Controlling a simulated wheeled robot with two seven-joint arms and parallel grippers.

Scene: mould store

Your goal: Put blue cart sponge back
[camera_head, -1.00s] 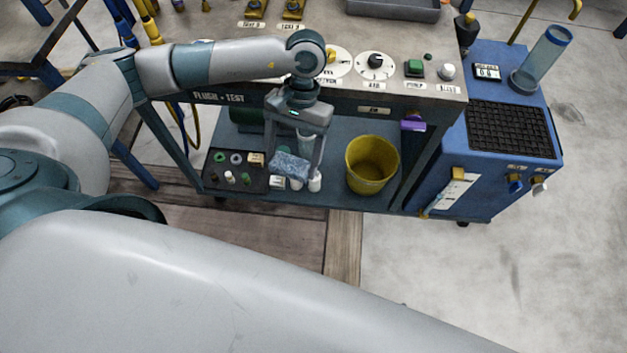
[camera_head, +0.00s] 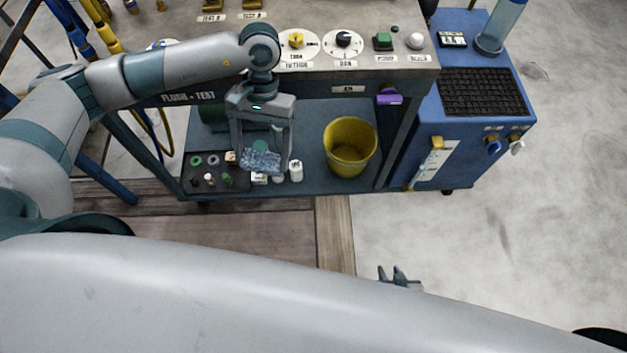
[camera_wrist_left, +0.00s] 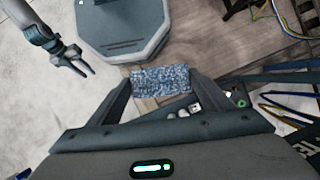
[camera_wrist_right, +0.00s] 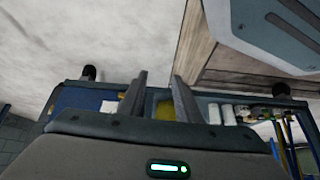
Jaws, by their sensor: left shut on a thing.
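A blue speckled sponge (camera_head: 260,161) is held by my left gripper (camera_head: 262,168), which is shut on it from both sides. The sponge also shows between the fingers in the left wrist view (camera_wrist_left: 160,80). In the head view it appears in front of the bench's lower shelf; its exact height above the shelf cannot be told. The blue cart (camera_head: 424,150) stands to the right of the bench, with a black ridged mat (camera_head: 485,92) on top. My right gripper (camera_head: 400,272) is low over the bare floor, open and empty; its parted fingers show in the right wrist view (camera_wrist_right: 160,85).
The lower shelf (camera_head: 310,120) holds a yellow bucket (camera_head: 350,147), white bottles (camera_head: 296,171) and a dark tray (camera_head: 232,183) of small parts. A clear cylinder (camera_head: 500,28) stands on the cart's back. The bench top (camera_head: 340,15) overhangs the shelf.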

